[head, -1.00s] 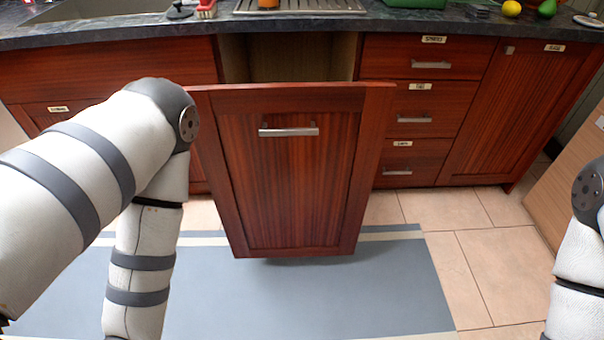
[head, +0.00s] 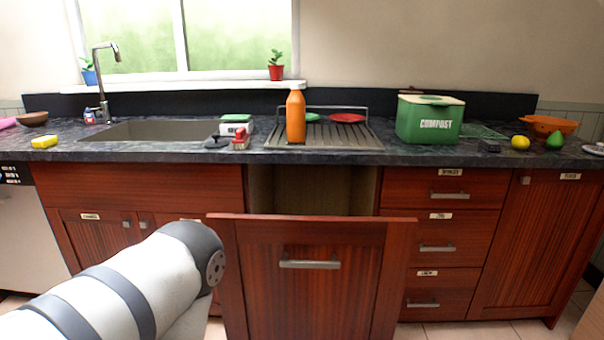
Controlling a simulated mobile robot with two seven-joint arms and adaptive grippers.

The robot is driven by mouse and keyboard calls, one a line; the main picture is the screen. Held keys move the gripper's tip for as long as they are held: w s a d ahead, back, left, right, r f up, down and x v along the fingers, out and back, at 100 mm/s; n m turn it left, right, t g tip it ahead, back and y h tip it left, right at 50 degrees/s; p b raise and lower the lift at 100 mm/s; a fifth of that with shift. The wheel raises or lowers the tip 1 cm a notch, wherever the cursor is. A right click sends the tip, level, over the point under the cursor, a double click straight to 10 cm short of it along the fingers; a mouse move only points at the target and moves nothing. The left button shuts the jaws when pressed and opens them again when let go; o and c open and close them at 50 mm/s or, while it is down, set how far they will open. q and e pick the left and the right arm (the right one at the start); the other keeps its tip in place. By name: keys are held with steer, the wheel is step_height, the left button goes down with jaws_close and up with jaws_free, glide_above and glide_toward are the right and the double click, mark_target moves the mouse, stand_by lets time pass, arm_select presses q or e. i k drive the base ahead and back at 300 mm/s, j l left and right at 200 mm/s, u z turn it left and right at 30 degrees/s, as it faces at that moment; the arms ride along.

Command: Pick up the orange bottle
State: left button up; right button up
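The orange bottle (head: 296,117) stands upright on the metal drainer (head: 350,140) at the middle of the dark counter. My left arm comes in from the lower left, in front of the cabinets, well below and short of the bottle. Its gripper is outside the picture. My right arm and gripper are not in view.
A wide cabinet drawer (head: 318,268) stands pulled out below the drainer, between me and the counter. A green compost bin (head: 428,121) is right of the drainer. Left of the bottle are a red brush (head: 240,140) and the sink (head: 165,131). Red (head: 347,118) and green plates lie behind.

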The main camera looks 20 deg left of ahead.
mark_target(296, 104)
steer(key=i+j+z, duration=0.15)
steer(key=j+z, duration=0.2)
steer(key=j, duration=0.4)
steer(key=j+z, duration=0.35)
steer(key=j, duration=0.45)
steer(key=j+z, duration=0.35)
steer(key=j, duration=0.45)
